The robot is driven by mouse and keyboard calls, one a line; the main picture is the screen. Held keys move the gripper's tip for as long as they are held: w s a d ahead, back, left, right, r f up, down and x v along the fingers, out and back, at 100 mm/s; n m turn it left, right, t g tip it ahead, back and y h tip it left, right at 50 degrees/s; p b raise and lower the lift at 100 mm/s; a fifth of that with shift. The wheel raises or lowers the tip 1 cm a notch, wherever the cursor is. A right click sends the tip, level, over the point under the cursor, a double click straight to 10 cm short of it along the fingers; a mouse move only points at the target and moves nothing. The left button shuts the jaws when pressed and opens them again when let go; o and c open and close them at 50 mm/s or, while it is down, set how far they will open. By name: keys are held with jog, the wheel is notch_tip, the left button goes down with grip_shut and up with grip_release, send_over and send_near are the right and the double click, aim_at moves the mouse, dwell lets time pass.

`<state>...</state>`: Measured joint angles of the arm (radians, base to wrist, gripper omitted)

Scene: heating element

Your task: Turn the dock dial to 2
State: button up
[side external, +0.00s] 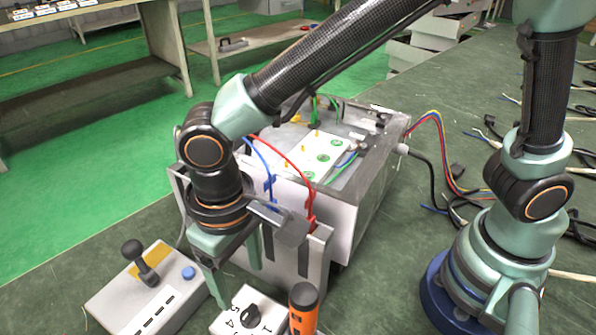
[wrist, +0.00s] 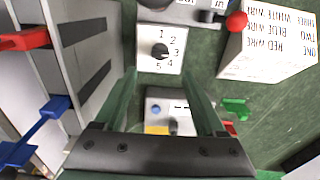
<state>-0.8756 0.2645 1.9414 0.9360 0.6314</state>
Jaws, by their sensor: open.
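The dial is a black knob (wrist: 160,51) on a white square plate (wrist: 143,64) marked 1 to 5 around its right side. In the side external view the dial plate (side external: 226,322) sits at the bottom edge with its black knob (side external: 251,313), partly cut off. Which number the knob points to is too small to tell. My gripper (side external: 238,286) hangs fingers down behind and above the dial, apart from it. In the wrist view my gripper (wrist: 165,85) is open and empty, with the dial beyond its fingertips.
A grey control box (side external: 118,296) with a black lever and blue button stands left of the dial. An orange-handled tool (side external: 303,306) stands close on its right. A grey rack (side external: 315,262) with red and blue leads is behind. A lettered white box (wrist: 270,48) shows in the wrist view.

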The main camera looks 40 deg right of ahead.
aim_at(249, 312)
notch_tip(249, 312, down, 9)
jog(key=shift+f, duration=0.1)
dwell(0.4)
grip_shut()
jog(key=shift+n, duration=0.4)
jog(key=n, duration=0.3)
jog(key=shift+n, duration=2.5)
